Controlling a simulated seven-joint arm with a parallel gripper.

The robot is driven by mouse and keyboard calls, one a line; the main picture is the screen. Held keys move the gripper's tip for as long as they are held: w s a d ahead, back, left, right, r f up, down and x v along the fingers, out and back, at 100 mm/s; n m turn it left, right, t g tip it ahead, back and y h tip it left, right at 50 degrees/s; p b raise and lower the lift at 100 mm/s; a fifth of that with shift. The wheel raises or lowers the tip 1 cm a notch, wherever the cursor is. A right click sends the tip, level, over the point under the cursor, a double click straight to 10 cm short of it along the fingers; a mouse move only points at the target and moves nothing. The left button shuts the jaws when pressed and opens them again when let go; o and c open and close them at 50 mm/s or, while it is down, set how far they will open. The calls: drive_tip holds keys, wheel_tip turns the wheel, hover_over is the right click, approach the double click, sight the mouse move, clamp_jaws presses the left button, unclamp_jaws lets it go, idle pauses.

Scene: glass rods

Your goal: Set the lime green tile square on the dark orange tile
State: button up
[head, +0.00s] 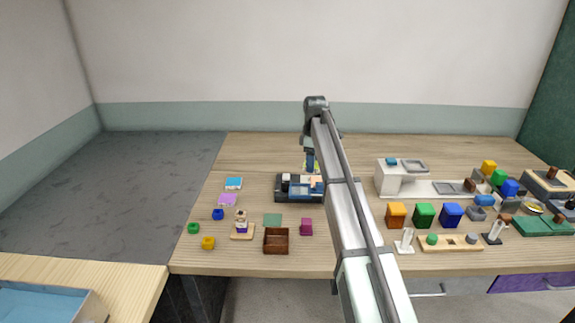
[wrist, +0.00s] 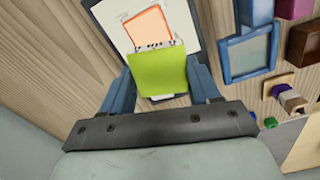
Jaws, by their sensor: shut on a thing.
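The lime green tile (wrist: 158,74) is between the two blue fingers of my gripper (wrist: 161,72) in the wrist view, and the gripper is shut on it. The orange tile (wrist: 148,26) lies just beyond it on a white sheet with a dark border (wrist: 195,15). The near edge of the orange tile is close to the lime tile's far edge; I cannot tell the height between them. In the head view my gripper (head: 309,158) hangs over the back of a dark base, where the orange tile (head: 316,179) shows small and partly hidden.
A blue-rimmed tray (wrist: 248,53) is beside the sheet in the wrist view. A white station (head: 400,182) is at the right. Bare table lies behind.

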sight(318, 172)
drive_tip(key=shift+w+d+r, duration=0.1)
drive_tip(key=shift+w+d, duration=0.1)
drive_tip(key=shift+d, duration=0.9)
drive_tip(key=shift+w+d, duration=0.15)
drive_tip(key=shift+d, duration=0.1)
drive_tip(key=shift+n, duration=1.4)
drive_tip(key=shift+a, duration=0.1)
drive_tip(key=shift+f, duration=2.75)
drive_tip(key=o, duration=1.2)
